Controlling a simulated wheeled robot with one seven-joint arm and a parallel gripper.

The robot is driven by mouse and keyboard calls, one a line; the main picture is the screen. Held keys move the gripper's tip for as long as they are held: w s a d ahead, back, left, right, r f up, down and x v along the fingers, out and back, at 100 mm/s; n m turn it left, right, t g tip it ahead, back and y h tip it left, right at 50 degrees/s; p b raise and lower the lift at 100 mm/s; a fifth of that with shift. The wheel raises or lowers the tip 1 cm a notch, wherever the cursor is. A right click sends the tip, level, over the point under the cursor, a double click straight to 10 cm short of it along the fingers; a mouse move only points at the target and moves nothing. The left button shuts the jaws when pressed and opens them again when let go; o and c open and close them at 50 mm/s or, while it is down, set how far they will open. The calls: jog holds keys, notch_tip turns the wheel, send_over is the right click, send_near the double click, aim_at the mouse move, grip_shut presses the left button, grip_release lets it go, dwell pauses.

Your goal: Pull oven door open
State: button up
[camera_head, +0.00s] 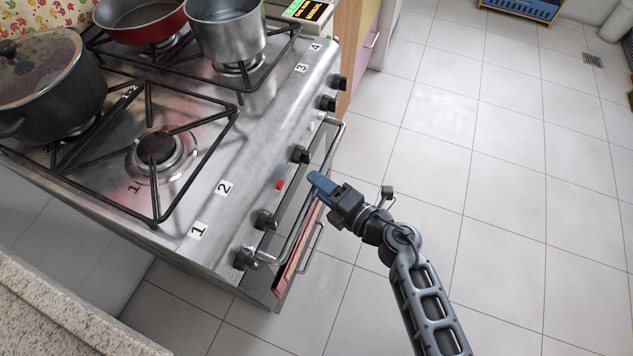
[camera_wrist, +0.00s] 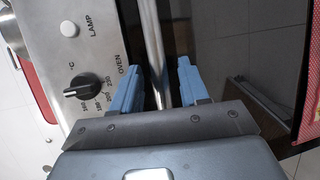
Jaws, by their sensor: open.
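The oven's handle is a silver bar (camera_head: 300,220) along the stove's front edge. My gripper (camera_head: 318,184) is at the bar, near its middle, with blue fingers. In the wrist view my gripper (camera_wrist: 158,78) is open, with one finger on each side of the handle bar (camera_wrist: 153,35). A gap shows between the bar and at least the right finger. The oven door (camera_wrist: 235,45) shows as dark glass to the right of the bar in the wrist view. From the head view I cannot tell whether the door is ajar.
Black knobs (camera_head: 301,154) line the stove front close to the handle. A lidded dark pot (camera_head: 50,95), a red pan (camera_head: 140,22) and a steel pot (camera_head: 228,35) stand on the stovetop. A red cloth-like edge (camera_wrist: 309,85) shows beside the door. Tiled floor (camera_head: 490,190) in front is clear.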

jog(key=shift+w+a+f, duration=0.15)
jog(key=shift+w+a, duration=0.3)
jog(key=shift+a, duration=0.05)
jog(key=shift+c, duration=0.3)
grip_shut()
